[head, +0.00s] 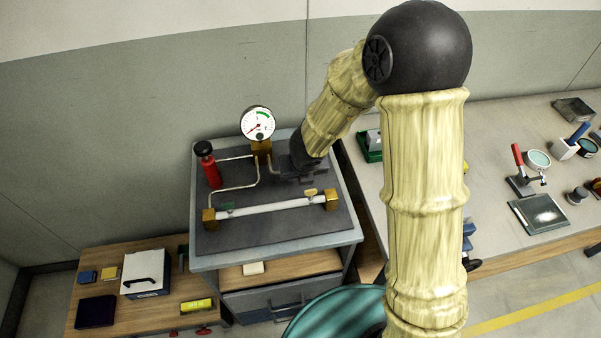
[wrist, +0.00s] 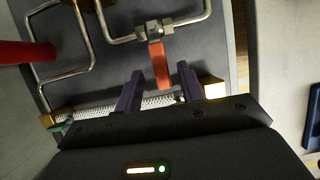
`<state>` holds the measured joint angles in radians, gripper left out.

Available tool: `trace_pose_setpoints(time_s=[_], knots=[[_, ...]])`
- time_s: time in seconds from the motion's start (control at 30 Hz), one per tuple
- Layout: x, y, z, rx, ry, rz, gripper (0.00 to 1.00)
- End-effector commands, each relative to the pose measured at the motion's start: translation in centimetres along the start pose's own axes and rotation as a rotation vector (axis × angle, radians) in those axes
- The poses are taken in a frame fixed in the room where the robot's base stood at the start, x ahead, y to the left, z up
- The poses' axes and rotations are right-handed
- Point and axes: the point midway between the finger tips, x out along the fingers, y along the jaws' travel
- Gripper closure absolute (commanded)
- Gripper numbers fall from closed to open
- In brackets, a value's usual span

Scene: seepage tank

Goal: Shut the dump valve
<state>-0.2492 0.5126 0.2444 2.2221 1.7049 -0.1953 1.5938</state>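The dump valve (wrist: 153,32) is a small metallic fitting in a thin bent tube, near the top of the wrist view. Its red lever (wrist: 159,65) points down the picture, crosswise to the tube. My gripper (wrist: 160,72) is open, its two dark fingers apart, one on each side of the lever in the picture. Gaps show on both sides, and I cannot tell whether the fingertips reach the lever's depth. In the head view my gripper (head: 303,172) is over the right part of the tank bench (head: 215,262), and my arm hides the lever.
A dial gauge (head: 257,123) stands on a brass block, with a red cylinder (head: 210,170) to its left. A white tube (head: 270,207) between brass blocks (head: 332,200) lies in front. Side tables (head: 110,270) hold loose items. A teal round stool (head: 330,312) stands in front.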

Motion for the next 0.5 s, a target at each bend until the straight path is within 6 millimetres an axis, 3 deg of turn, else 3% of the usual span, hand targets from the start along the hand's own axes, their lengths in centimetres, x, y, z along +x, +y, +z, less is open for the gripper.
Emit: trace_pose_setpoints(time_s=[0.27,0.5], knots=[[-1.2,-0.1,0.1,0.001,0.001,-0.001,0.61],[-5.4,-0.1,0.2,0.001,-0.001,-0.001,0.61]])
